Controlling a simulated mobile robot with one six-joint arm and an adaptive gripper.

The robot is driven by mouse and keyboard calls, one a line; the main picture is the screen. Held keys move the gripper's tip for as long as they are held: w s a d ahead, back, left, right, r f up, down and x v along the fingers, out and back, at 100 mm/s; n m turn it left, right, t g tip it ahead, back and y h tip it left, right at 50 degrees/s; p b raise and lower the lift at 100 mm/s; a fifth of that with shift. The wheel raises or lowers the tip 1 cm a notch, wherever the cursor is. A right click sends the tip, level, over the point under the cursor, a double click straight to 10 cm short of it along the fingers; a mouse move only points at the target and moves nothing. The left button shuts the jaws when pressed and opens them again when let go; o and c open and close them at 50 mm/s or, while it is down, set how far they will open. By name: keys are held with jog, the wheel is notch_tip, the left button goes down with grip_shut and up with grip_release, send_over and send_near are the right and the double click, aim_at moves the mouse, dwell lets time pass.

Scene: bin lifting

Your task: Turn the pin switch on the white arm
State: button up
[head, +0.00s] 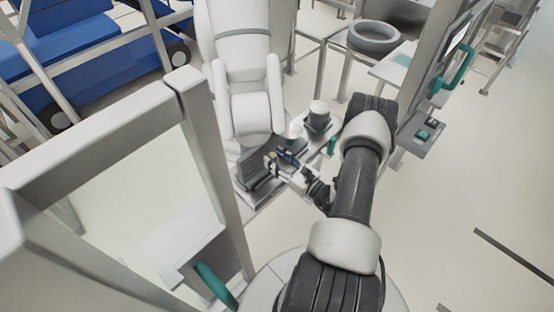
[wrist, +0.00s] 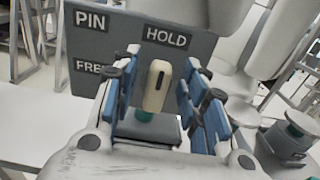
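The pin switch (wrist: 157,86) is a cream knob with a dark slot and a green base, in the middle of the wrist view. It stands in front of a grey panel (wrist: 92,48) lettered PIN, HOLD and partly hidden FREE. My gripper (wrist: 160,98) is open, with its blue-padded fingers on either side of the knob and gaps visible between pads and knob. In the head view my gripper (head: 277,162) is at the dark switch box (head: 254,171), below the white arm (head: 243,75). The knob is too small to make out there.
A grey post and frame (head: 205,150) with a green handle stand at left. A round canister (head: 319,115) stands right of the switch box. A screen stand with a green handle (head: 458,68) is at upper right. The floor at right is mostly clear.

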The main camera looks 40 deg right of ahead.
jog(key=shift+w, duration=0.1)
jog(key=shift+c, duration=0.4)
grip_shut()
